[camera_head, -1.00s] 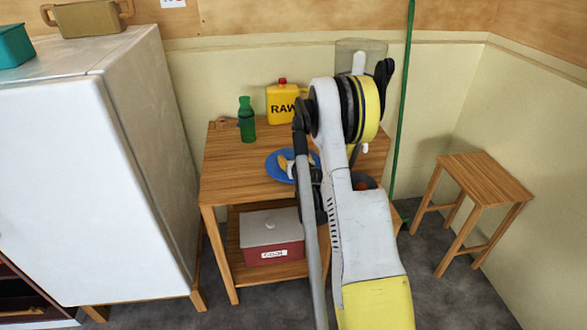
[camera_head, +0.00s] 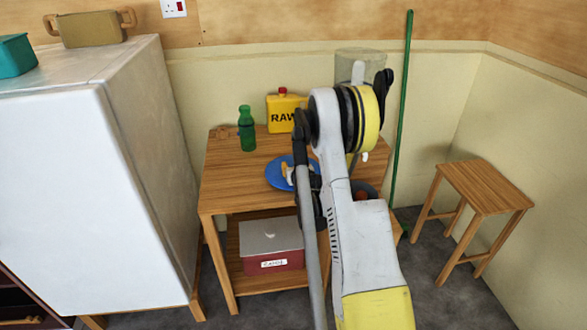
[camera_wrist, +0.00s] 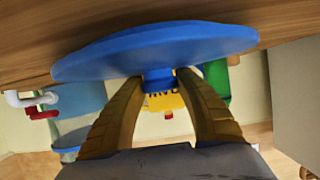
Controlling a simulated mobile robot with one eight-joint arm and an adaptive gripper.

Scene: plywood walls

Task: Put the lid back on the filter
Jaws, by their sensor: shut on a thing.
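The lid is a blue disc (camera_head: 277,182) over the left middle of the wooden table; its underside faces the table. In the wrist view, which looks upside down, the lid (camera_wrist: 150,50) spreads past the tan fingers. My gripper (camera_wrist: 159,80) is shut on the lid's blue knob. Whether the lid touches the tabletop is hard to tell. The filter (camera_head: 360,58) is a clear container at the table's back right, mostly hidden behind my arm. In the wrist view the filter (camera_wrist: 78,105) is bluish, with a white tap and red part beside it.
A green bottle (camera_head: 246,130) and a yellow jug (camera_head: 284,112) marked RAW stand at the back of the table (camera_head: 230,180). A red box with a grey top (camera_head: 272,242) sits on the lower shelf. A white cabinet (camera_head: 90,180) stands left, a stool (camera_head: 485,190) right.

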